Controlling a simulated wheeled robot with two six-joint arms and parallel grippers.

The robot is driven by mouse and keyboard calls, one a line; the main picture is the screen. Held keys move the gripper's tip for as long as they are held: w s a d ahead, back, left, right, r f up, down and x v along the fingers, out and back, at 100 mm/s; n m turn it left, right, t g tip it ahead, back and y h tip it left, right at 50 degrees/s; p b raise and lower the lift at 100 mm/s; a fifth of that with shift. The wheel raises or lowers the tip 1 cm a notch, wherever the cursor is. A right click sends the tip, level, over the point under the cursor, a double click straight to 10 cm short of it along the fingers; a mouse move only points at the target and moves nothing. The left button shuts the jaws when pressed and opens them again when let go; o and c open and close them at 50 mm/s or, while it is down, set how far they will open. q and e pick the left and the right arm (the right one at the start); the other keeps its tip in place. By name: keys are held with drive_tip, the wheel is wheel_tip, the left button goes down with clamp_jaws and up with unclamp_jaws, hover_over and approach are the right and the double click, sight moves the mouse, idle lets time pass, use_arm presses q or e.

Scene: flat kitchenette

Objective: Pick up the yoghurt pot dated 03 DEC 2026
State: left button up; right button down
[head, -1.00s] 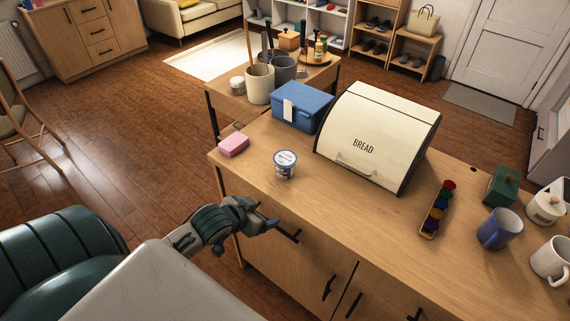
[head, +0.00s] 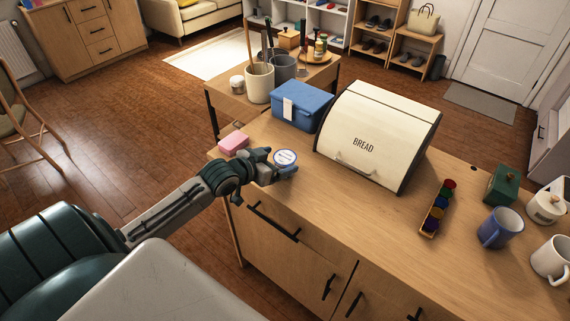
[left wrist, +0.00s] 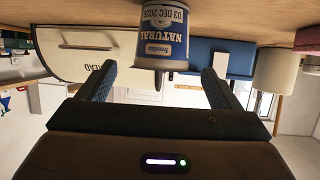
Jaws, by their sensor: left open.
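The yoghurt pot (head: 285,157) is a small white and blue tub standing near the counter's front left edge. In the left wrist view, which is upside down, the pot (left wrist: 164,32) shows "NATURAL" and the date "03 DEC 2026". My left gripper (head: 279,166) is open, low over the counter at the pot, and partly hides its lower part in the head view. In the wrist view the two fingers of my left gripper (left wrist: 159,69) stand wide apart, one to each side of the pot, with visible gaps. My right gripper is not in view.
A pink block (head: 234,143) lies just left of the pot, close to my left gripper. Behind stand a blue box (head: 303,110) and a cream bread bin (head: 372,125). Mugs (head: 500,228) and a row of coloured pieces (head: 438,207) are at the right. The counter's front middle is clear.

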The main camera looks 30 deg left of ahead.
sight(285, 157)
use_arm(q)
drive_tip(key=shift+w+d+f, duration=0.1)
drive_tip(key=shift+w+d, duration=0.05)
drive_tip(key=shift+w, duration=0.5)
drive_tip(key=p+x, duration=0.2)
drive_tip(key=x, duration=0.2)
drive_tip(key=shift+w, duration=0.15)
drive_tip(key=shift+w+f, duration=0.15)
drive_tip(key=shift+w, duration=0.05)
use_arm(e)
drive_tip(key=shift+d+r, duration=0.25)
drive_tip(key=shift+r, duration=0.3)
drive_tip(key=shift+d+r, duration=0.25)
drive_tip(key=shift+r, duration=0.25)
use_arm(q)
drive_tip(key=shift+c, duration=0.5)
drive_tip(key=c, duration=1.1)
drive_tip(key=shift+o, duration=0.2)
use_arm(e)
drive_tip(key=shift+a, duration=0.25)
